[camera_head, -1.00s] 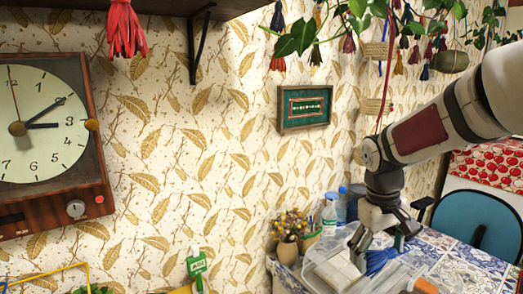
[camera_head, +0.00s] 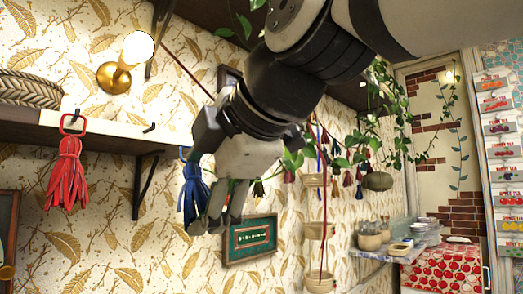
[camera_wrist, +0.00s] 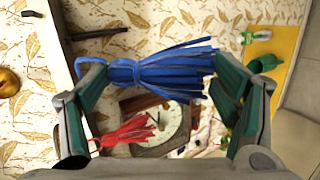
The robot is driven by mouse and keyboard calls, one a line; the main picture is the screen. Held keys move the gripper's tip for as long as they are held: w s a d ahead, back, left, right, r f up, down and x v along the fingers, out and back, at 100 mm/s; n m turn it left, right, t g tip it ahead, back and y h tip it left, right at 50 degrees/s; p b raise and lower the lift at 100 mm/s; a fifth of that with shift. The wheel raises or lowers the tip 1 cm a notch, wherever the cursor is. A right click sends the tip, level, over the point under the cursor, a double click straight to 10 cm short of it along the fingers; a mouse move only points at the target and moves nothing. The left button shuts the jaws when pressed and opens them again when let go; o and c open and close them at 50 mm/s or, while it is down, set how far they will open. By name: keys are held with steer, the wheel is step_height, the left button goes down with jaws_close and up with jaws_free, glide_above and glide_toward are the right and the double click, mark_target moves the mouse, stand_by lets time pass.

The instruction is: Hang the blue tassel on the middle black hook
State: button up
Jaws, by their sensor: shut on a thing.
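The blue tassel (camera_head: 194,197) hangs upright at my gripper (camera_head: 217,212), its blue loop at the top near the shelf's lower edge. In the wrist view the blue tassel (camera_wrist: 165,70) lies across the picture between my finger pads, its head by the left finger. My gripper is shut on it; the exact contact is hard to see. The middle black hook (camera_head: 149,128) is bare on the shelf's front edge, left of and slightly above the blue loop. The red tassel (camera_head: 67,172) hangs farther left by its red loop. My wrist may hide further hooks on the right.
The wooden shelf (camera_head: 100,140) has a black bracket (camera_head: 146,186) under it, left of the blue tassel. A lit wall lamp (camera_head: 118,76) and a woven basket (camera_head: 30,90) are above it. A green framed picture (camera_head: 250,238) hangs below right of my gripper.

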steer(key=s+r+n+y, duration=0.2)
steer(key=s+r, duration=0.3)
steer(key=w+a+p, duration=0.3)
steer(key=w+a, duration=0.1)
steer(key=a, duration=0.1)
steer(key=shift+w+f+g, duration=0.25)
steer(key=shift+f+g, duration=0.05)
steer(key=shift+w+a+p, duration=0.6)
steer(key=shift+w+a, duration=0.05)
steer(key=shift+a, duration=0.15)
steer(key=shift+c, duration=0.4)
steer(key=shift+w+a+f+b, duration=0.25)
steer(key=shift+w+f+b, duration=0.1)
steer(key=shift+b, duration=0.15)
steer(key=shift+c, duration=0.9)
steer(key=shift+w+a+f+b, duration=0.1)
steer(key=shift+a+f+b, duration=0.15)
steer(key=shift+f+b, duration=0.15)
steer(key=shift+w+a, duration=0.1)
steer(key=shift+c, duration=1.3)
steer(key=shift+r, duration=0.15)
steer(key=shift+r, duration=0.15)
